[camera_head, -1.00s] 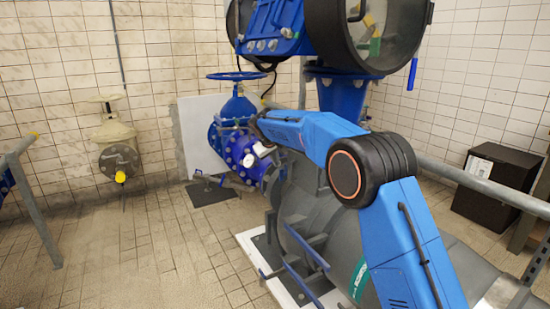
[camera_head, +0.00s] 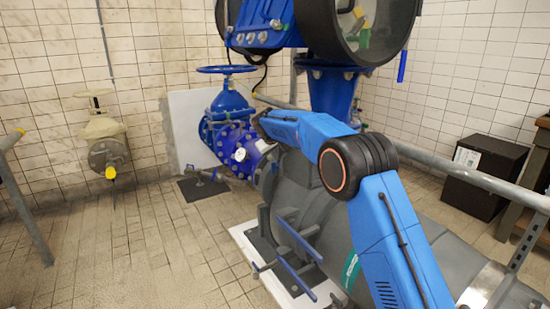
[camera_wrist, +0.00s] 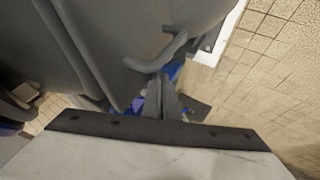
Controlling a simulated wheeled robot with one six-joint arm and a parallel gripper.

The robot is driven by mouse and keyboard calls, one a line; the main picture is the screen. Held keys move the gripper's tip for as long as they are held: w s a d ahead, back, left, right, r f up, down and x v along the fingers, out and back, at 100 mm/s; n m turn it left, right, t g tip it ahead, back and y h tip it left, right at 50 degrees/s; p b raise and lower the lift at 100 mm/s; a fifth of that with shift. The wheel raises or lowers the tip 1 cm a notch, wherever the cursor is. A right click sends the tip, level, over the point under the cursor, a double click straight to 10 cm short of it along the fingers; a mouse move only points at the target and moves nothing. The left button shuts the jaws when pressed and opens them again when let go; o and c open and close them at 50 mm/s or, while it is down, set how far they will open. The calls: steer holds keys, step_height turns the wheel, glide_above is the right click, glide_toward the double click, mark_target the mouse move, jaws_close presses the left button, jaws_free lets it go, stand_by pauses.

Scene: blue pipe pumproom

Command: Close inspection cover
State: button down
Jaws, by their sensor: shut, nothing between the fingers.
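A large round black-rimmed frame (camera_head: 382,50) with a clear pane stands at the top of the head view, with a blue handle hanging at its right. I cannot tell whether it is the inspection cover. A big grey pipe body (camera_head: 345,215) lies below, partly hidden by my blue arm. In the wrist view its curved grey surface (camera_wrist: 140,25) fills the upper left, with a bent grey handle (camera_wrist: 155,56) on it. My gripper (camera_wrist: 166,97) is shut and empty, close below that handle; contact cannot be told. In the head view my gripper is hidden behind the arm.
A blue valve with a handwheel (camera_head: 226,70) stands behind the arm, with a beige valve (camera_head: 103,145) at the left wall. Grey rails (camera_head: 25,205) and (camera_head: 470,178) flank the area. A black box (camera_head: 484,177) sits at the right. Tiled floor (camera_head: 150,245) is free at the left.

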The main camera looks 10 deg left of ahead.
steer(key=shift+w+d, duration=0.75)
steer(key=shift+w, duration=0.3)
steer(key=shift+r, duration=0.15)
